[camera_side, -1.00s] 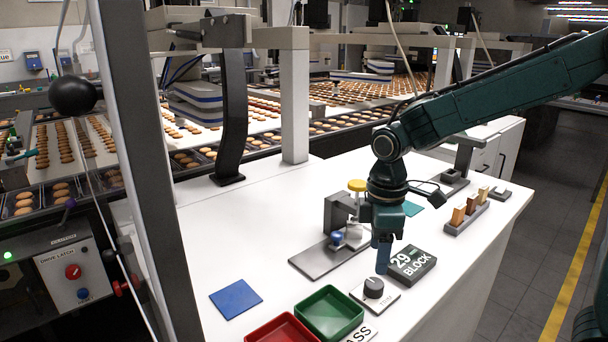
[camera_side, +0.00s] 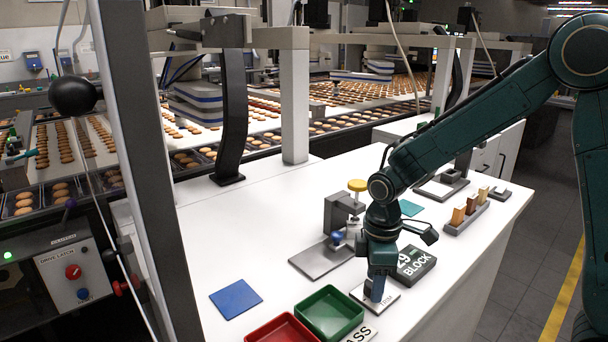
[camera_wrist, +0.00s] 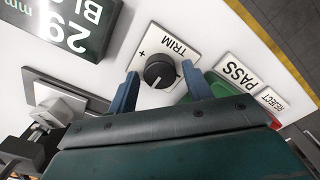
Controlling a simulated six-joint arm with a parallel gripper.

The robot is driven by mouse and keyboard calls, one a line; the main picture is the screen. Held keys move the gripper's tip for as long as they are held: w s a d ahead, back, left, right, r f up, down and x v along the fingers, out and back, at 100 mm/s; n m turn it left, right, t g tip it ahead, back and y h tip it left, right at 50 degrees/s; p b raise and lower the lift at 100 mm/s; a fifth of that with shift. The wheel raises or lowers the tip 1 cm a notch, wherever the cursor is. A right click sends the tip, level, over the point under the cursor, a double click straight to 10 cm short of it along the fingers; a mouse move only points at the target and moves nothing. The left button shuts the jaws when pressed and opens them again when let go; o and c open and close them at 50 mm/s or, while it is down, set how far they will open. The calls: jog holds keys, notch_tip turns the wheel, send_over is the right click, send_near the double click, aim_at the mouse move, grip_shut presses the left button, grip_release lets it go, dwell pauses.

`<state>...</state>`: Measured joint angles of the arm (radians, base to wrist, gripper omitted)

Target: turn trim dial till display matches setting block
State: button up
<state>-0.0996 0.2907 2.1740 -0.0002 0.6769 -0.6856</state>
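The trim dial (camera_wrist: 160,71) is a dark round knob with a pale pointer line, on a white plate (camera_wrist: 190,43) marked TRIM and "+". My gripper (camera_wrist: 160,78) is open, with one blue finger on each side of the dial; gaps show between fingers and knob in the wrist view. In the side view my gripper (camera_side: 377,288) points down over the plate (camera_side: 390,301) and hides the dial. The dark setting block (camera_side: 415,264) lies just behind the plate. Its white "29 mm" lettering shows in the wrist view (camera_wrist: 68,25). I cannot make out a display reading.
A green tray (camera_side: 330,337) and a red tray (camera_side: 252,337) stand left of the plate, near a PASS label (camera_wrist: 236,72). A grey gauge fixture (camera_side: 337,215) with a yellow knob stands behind. A blue mat (camera_side: 236,299) lies far left.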

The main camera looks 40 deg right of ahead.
jog(key=c, duration=0.7)
jog(key=shift+c, duration=0.2)
jog(key=shift+m, duration=2)
jog(key=o, duration=1)
jog(key=shift+r, duration=0.15)
notch_tip(320, 180, up, 14)
jog(key=shift+f, duration=0.2)
